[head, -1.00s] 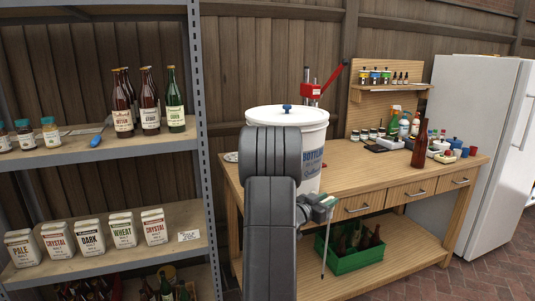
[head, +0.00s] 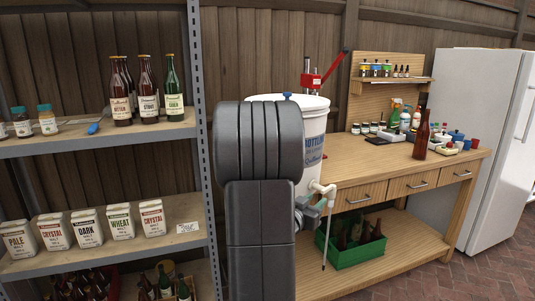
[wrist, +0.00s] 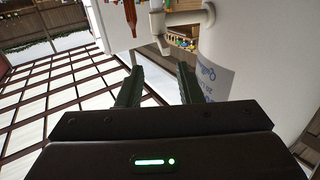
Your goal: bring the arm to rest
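My arm stands upright in the middle of the head view, in front of the white bottling bucket (head: 316,140) on the wooden bench. My gripper is mostly hidden behind the arm there. In the wrist view my gripper (wrist: 160,72) has its two dark fingers apart, with nothing between them. The bucket's white tap (wrist: 183,18) is just beyond the fingertips, and the bucket (wrist: 225,55) is to their right. In the head view the tap (head: 323,188) shows beside my arm, with a thin wand hanging below it.
A metal shelf (head: 205,150) with bottles and malt packs stands close on the left. A brown bottle (head: 421,135) stands on the bench (head: 375,170). A green crate (head: 350,256) of bottles is on its lower shelf. A white fridge (head: 475,130) is at right.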

